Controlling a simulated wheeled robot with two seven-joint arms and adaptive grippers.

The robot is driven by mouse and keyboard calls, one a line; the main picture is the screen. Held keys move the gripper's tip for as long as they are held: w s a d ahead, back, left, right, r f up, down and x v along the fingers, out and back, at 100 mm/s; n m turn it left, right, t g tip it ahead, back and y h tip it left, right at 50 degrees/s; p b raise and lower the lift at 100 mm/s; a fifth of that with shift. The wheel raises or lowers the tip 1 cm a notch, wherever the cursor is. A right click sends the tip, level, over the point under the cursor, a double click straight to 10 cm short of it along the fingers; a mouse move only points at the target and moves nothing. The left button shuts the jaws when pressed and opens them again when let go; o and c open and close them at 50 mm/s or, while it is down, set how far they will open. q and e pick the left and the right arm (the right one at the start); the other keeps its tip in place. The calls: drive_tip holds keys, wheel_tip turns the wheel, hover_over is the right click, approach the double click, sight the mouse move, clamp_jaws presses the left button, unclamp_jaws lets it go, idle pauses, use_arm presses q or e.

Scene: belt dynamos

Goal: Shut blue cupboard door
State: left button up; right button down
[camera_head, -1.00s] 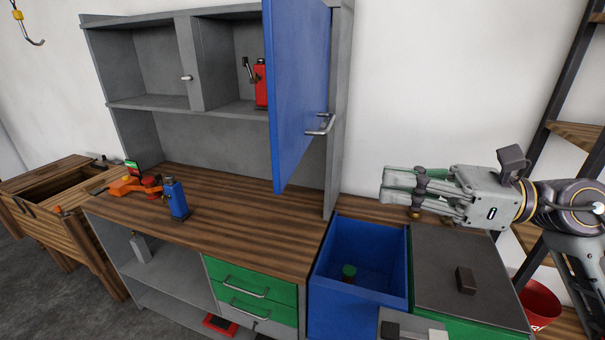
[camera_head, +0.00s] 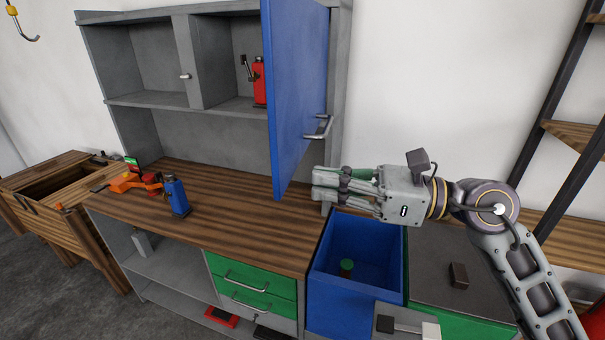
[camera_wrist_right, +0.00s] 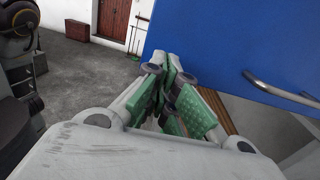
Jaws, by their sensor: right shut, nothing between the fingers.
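The blue cupboard door (camera_head: 295,90) stands open, swung out from the right side of the grey wall cupboard (camera_head: 150,62). Its metal handle (camera_head: 321,128) is on the side facing right. My right gripper (camera_head: 316,187) is shut and empty, in front of the cupboard's right side and just below and right of the handle in the head view. In the right wrist view the shut fingers (camera_wrist_right: 172,95) point toward the lower edge of the blue door (camera_wrist_right: 235,45), with the handle (camera_wrist_right: 280,90) to their right. Whether they touch the door cannot be told. My left gripper is not in view.
A blue open bin (camera_head: 340,290) and a dark-lidded green bin (camera_head: 455,308) lie below my right arm.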

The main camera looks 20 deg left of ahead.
sight(285, 179)
drive_tip(key=shift+s+a+r+p, duration=0.15)
drive_tip(key=shift+a+p, duration=0.55)
drive_tip(key=shift+a, duration=1.4)
drive_tip(key=shift+a, duration=0.15)
